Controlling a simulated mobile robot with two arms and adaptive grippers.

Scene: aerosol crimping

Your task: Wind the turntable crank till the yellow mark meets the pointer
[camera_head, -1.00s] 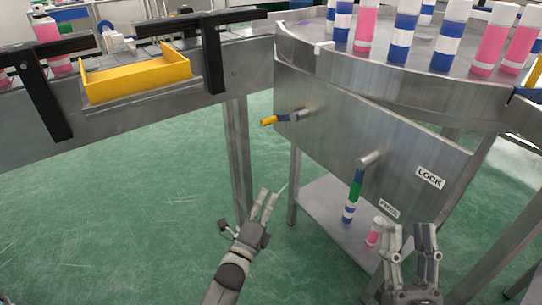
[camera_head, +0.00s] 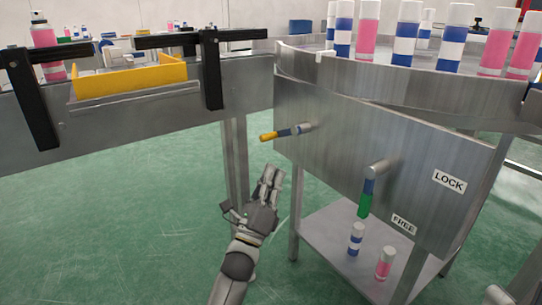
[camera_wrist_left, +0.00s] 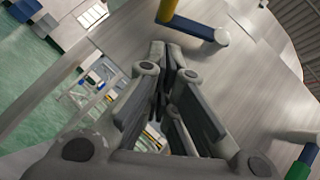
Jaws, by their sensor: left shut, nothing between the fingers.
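The crank with a yellow handle (camera_head: 268,136) and blue arm sticks out from the steel panel (camera_head: 335,150) under the turntable (camera_head: 390,72). It also shows at the top of the left wrist view (camera_wrist_left: 167,10). My left gripper (camera_head: 271,170) is shut and empty, below the yellow handle and apart from it. Its fingers point up towards the panel. A small pale tab (camera_head: 325,52) on the turntable's near rim may be the pointer; I cannot tell. I cannot make out a yellow mark. Only a grey tip of what seems my right gripper (camera_head: 497,294) shows at lower right.
A green-handled lever (camera_head: 365,203) hangs near the LOCK (camera_head: 449,182) and FREE (camera_head: 403,224) labels, its handle down. Pink and blue-striped cans stand on the turntable and lower shelf (camera_head: 345,262). A conveyor with a yellow tray (camera_head: 130,80) is at left.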

